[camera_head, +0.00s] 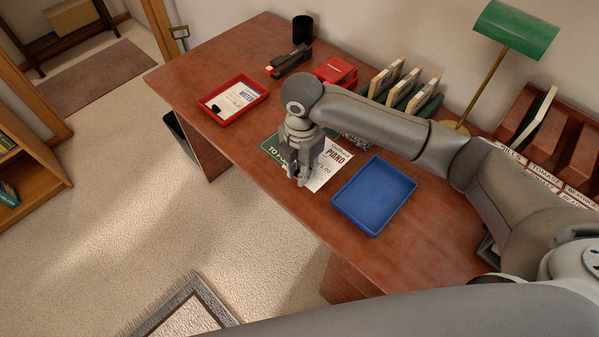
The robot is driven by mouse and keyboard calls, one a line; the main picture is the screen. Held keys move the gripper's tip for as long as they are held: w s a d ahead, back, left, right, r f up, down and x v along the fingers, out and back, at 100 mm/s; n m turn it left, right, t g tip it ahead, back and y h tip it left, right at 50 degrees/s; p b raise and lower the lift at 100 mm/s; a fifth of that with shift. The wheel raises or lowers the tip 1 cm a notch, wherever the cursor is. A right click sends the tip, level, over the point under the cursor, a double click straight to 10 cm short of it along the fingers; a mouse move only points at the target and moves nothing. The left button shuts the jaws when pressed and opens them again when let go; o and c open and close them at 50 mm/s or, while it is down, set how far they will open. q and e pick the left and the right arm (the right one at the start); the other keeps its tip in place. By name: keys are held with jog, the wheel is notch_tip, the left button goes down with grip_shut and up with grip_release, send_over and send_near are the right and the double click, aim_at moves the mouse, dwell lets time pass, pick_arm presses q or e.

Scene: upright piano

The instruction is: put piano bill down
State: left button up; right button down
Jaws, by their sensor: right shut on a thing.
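The piano bill (337,158) is a white sheet with "PIANO" printed on it. It lies over or just above the right part of a dark green mat (271,149) with white lettering starting "TO". My right gripper (297,181) points down at the bill's left part and is shut on it. The gripper covers that part of the bill and the middle of the mat, so I cannot tell whether the sheet touches the mat. My left gripper is not in view.
An empty blue tray (374,196) stands close right of the bill. A red tray (214,109) with a paper stands left. A stapler (289,61), black cup (302,30), red box (336,71), upright files (405,86) and green lamp (516,30) line the back.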

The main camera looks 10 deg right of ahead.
jog(key=shift+w+f, duration=1.05)
jog(key=shift+f, duration=1.8)
jog(key=shift+f, duration=0.1)
jog(key=c, duration=1.3)
grip_release()
jog(key=shift+c, duration=0.2)
notch_tip(320, 180, up, 12)
jog(key=shift+r, duration=0.15)
